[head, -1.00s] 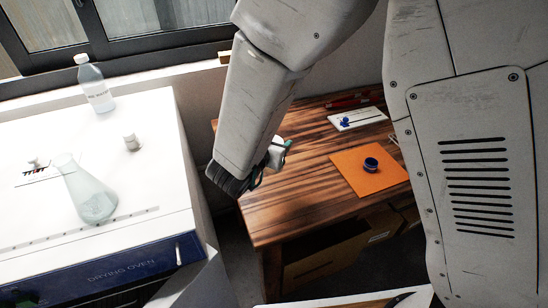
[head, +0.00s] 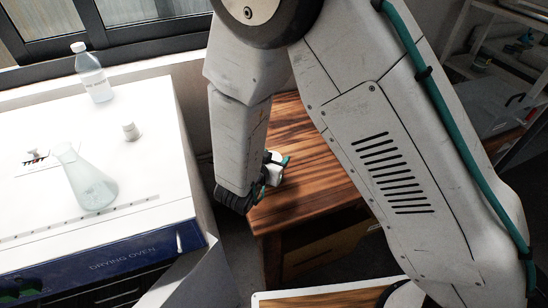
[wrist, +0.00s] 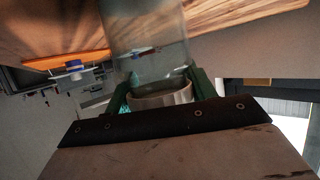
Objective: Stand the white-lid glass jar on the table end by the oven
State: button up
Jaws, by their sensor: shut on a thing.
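My gripper (head: 268,176) is at the left end of the wooden table (head: 298,142), beside the drying oven. Its teal fingers are shut on the white-lid glass jar (head: 274,171), of which only a small white part shows in the head view. In the wrist view, the jar's clear glass body (wrist: 145,38) extends beyond the fingers, and its pale lid (wrist: 160,96) sits between them. The head view does not show whether the jar touches the table.
A gap separates oven and table. My arm hides much of the table. Shelves (head: 500,45) stand at right.

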jog(key=shift+f, duration=0.1)
jog(key=o, duration=1)
jog(key=shift+s+a+r, duration=0.1)
jog(key=shift+r, duration=0.1)
jog(key=v, duration=0.7)
jog(key=shift+s, duration=0.1)
